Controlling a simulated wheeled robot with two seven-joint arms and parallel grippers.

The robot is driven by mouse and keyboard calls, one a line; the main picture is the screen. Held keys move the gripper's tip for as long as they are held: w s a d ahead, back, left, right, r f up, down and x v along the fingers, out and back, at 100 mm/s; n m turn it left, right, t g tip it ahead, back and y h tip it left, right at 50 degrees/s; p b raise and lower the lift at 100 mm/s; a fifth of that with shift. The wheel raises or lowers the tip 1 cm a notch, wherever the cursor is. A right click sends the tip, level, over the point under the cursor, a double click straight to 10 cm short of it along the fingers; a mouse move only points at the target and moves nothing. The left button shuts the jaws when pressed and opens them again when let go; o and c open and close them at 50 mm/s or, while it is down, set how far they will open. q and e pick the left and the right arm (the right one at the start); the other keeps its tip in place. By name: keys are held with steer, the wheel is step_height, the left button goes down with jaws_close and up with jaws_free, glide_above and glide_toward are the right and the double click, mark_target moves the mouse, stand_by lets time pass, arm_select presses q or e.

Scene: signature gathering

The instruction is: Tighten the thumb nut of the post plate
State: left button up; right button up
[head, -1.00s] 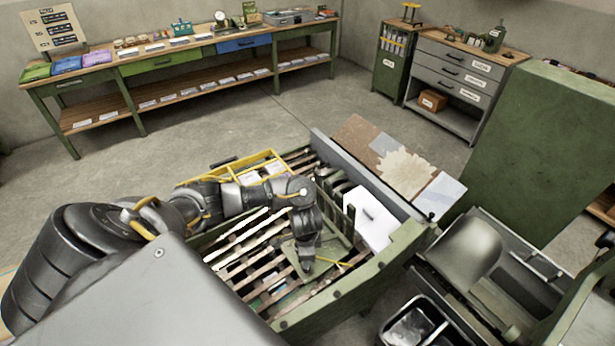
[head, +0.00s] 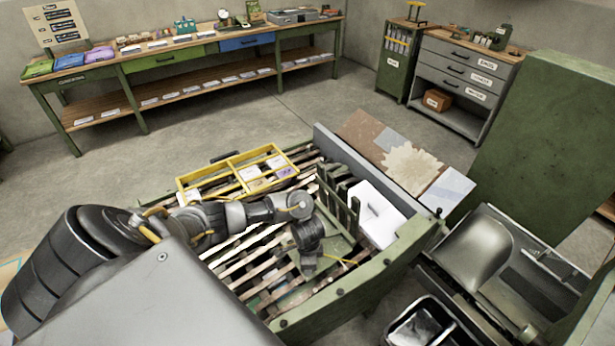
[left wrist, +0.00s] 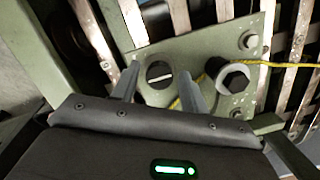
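The green post plate (head: 338,246) lies on the slatted bed, with an upright green slatted piece beside it. In the left wrist view the pale green plate (left wrist: 205,45) carries a dark round slotted piece (left wrist: 158,75) and a black hex head in a grey ring (left wrist: 232,78). I cannot tell which is the thumb nut. My left gripper (head: 308,262) points down at the plate. In the left wrist view its fingers (left wrist: 158,88) are apart, with the slotted piece between and just beyond their tips; contact is unclear. My right gripper is not in view.
A yellow cord (left wrist: 290,66) runs across the plate beside the hex head. A yellow divided tray (head: 238,172) stands on the bed's far side. A white block (head: 378,215) stands right of the upright slats. Green side rails (head: 345,300) border the bed.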

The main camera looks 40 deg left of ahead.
arm_select(q)
steer(key=c, duration=0.7)
steer(key=shift+c, duration=0.2)
steer(key=shift+m, duration=0.3)
steer(key=m, duration=0.3)
steer(key=shift+m, duration=0.3)
steer(key=m+t, duration=0.1)
steer(key=m, duration=0.2)
steer(key=shift+m+y, duration=0.3)
steer(key=m+b, duration=0.1)
steer(key=m, duration=0.3)
steer(key=shift+f+m+t+b, duration=0.1)
steer(key=shift+m+t+b, duration=0.2)
steer(key=m+b, duration=0.3)
steer(key=m, duration=0.2)
steer(key=shift+t, duration=0.4)
steer(key=shift+m, duration=0.4)
